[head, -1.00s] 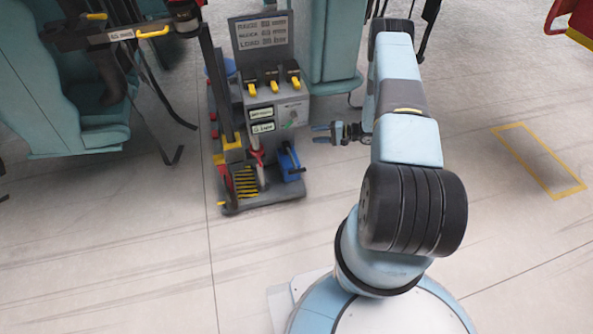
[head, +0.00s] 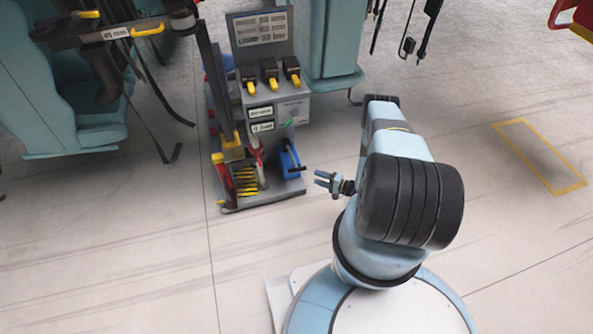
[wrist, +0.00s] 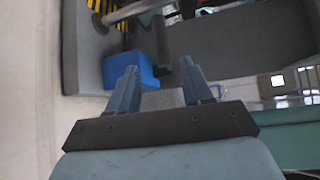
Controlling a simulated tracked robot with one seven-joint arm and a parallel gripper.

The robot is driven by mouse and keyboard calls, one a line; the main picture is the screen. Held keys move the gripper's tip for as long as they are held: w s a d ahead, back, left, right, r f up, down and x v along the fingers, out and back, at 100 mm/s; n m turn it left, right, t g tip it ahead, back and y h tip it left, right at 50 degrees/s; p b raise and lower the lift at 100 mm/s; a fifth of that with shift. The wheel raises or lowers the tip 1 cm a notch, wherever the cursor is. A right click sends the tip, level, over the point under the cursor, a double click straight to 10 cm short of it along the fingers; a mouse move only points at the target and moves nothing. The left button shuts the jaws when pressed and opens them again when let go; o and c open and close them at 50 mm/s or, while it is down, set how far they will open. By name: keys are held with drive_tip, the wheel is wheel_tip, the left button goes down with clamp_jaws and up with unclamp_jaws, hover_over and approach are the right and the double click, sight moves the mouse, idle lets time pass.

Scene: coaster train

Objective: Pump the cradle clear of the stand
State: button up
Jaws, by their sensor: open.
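The grey stand (head: 262,110) holds a panel (head: 262,30) with small lettering, several black-and-yellow switches (head: 270,75) and a green-tipped knob (head: 289,123). A blue box (head: 287,165) with a dark bar handle (head: 296,170) sits at the right of its base; in the wrist view the blue box (wrist: 117,72) and the dark bar (wrist: 176,45) lie beyond my fingers. A dark arm labelled 65 mm (head: 115,34), perhaps the cradle, reaches left from the mast; its contact is unclear. My gripper (head: 322,181) is open and empty, right of the blue box and apart from it.
Teal seats (head: 55,110) stand at the left, with dark straps hanging beside them. A teal body (head: 333,50) stands behind the stand. A yellow floor outline (head: 540,155) is at the right. The floor between my base and the stand is clear.

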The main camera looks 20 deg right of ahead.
sight(297, 170)
drive_tip(key=x, duration=1.2)
drive_tip(key=shift+w+a, duration=0.15)
clamp_jaws()
